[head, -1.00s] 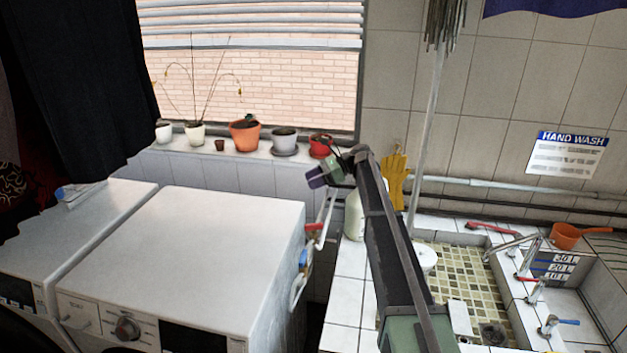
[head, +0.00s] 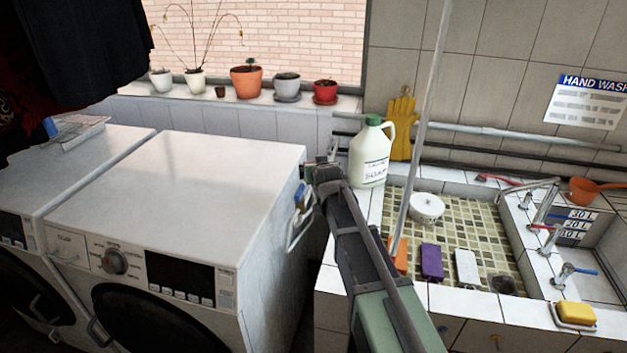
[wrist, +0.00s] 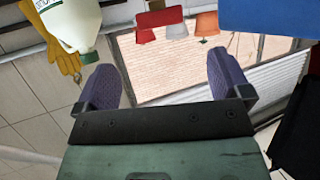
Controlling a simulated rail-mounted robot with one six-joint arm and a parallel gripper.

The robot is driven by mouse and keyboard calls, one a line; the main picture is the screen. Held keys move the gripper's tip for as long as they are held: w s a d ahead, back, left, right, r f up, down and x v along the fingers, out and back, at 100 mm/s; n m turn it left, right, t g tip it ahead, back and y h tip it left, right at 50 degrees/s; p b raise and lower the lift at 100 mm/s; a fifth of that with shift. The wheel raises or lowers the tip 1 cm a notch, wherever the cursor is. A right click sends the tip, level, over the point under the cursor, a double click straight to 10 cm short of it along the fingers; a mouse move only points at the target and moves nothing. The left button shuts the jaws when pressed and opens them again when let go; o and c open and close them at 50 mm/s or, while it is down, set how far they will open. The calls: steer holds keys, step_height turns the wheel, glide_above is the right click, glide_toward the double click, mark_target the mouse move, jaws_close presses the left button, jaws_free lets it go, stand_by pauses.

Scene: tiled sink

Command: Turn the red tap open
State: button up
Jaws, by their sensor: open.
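The red tap (head: 546,239) is a chrome tap with a red handle on the tiled sink ledge at the right of the head view. A chrome tap with a blue handle (head: 568,275) stands nearer, to its lower right. My gripper (head: 322,170) is far to the left of the red tap, between the white washing machine and the soap bottle; its fingertips are hard to make out there. In the wrist view my gripper (wrist: 165,82) shows two purple fingers wide apart with nothing between them. The red tap is not visible in the wrist view.
A soap bottle (head: 371,155) stands close to my gripper and shows in the wrist view (wrist: 68,18). A pale pole (head: 428,110) rises between my gripper and the taps. Coloured blocks and a yellow soap (head: 576,312) line the sink's front. A washing machine (head: 190,190) is at left.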

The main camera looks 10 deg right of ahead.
steer(key=b+x, duration=0.3)
steer(key=x, duration=0.7)
steer(key=shift+w+r+b, duration=0.1)
steer(key=shift+w+b, duration=0.1)
steer(key=shift+b, duration=0.1)
steer(key=shift+w, duration=0.35)
steer(key=shift+c, duration=0.3)
steer(key=c, duration=0.9)
steer(key=shift+o, duration=0.2)
